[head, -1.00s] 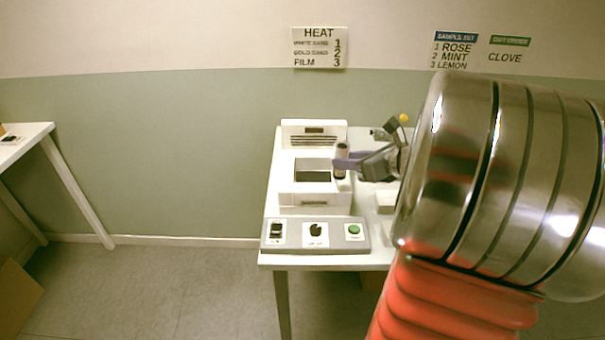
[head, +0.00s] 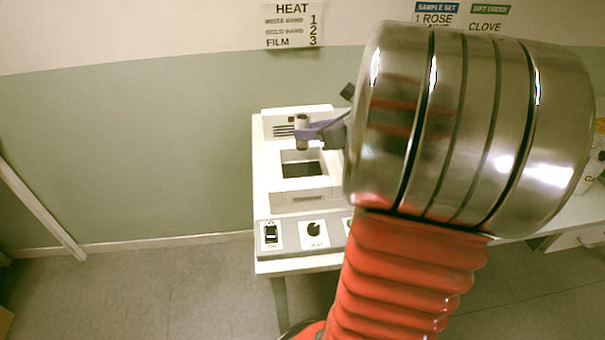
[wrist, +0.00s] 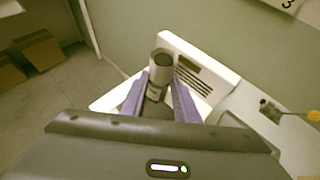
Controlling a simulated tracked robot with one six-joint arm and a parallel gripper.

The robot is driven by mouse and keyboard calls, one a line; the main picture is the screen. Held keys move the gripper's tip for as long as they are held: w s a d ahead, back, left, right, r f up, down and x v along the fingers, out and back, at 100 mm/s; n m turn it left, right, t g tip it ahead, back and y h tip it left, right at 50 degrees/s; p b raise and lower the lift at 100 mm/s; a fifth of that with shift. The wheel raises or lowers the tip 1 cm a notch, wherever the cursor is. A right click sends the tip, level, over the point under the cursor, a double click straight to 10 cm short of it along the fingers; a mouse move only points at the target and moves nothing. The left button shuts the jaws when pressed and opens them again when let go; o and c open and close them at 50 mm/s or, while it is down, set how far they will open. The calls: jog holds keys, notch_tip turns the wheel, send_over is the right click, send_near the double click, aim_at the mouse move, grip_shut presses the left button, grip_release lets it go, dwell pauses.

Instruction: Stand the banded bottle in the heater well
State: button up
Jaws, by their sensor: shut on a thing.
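The bottle (head: 302,131) is small, with a dark cap and a pale band, and looks upright. My gripper (head: 304,133) is shut on it with its purple fingers. In the wrist view the bottle (wrist: 158,75) stands between the two fingers (wrist: 158,97), its dark top facing the camera. The heater (head: 301,196) is a white box with a vented back panel and a dark square well (head: 302,169). In the head view the bottle appears above the well's back edge, apparently raised. The wrist view hides the well behind my gripper.
A control panel with a switch, a dial (head: 313,230) and a partly hidden button lies in front of the heater. A wall sign (head: 292,25) lists heat settings. My arm covers much of the table's right side. Cardboard boxes (wrist: 40,52) stand on the floor.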

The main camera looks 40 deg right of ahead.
aim_at(307, 150)
jog(key=shift+f, duration=3.1)
jog(key=shift+f, duration=1.9)
jog(key=o, duration=1.1)
jog(key=shift+f, duration=0.1)
jog(key=v, duration=1.2)
jog(key=shift+s, duration=0.1)
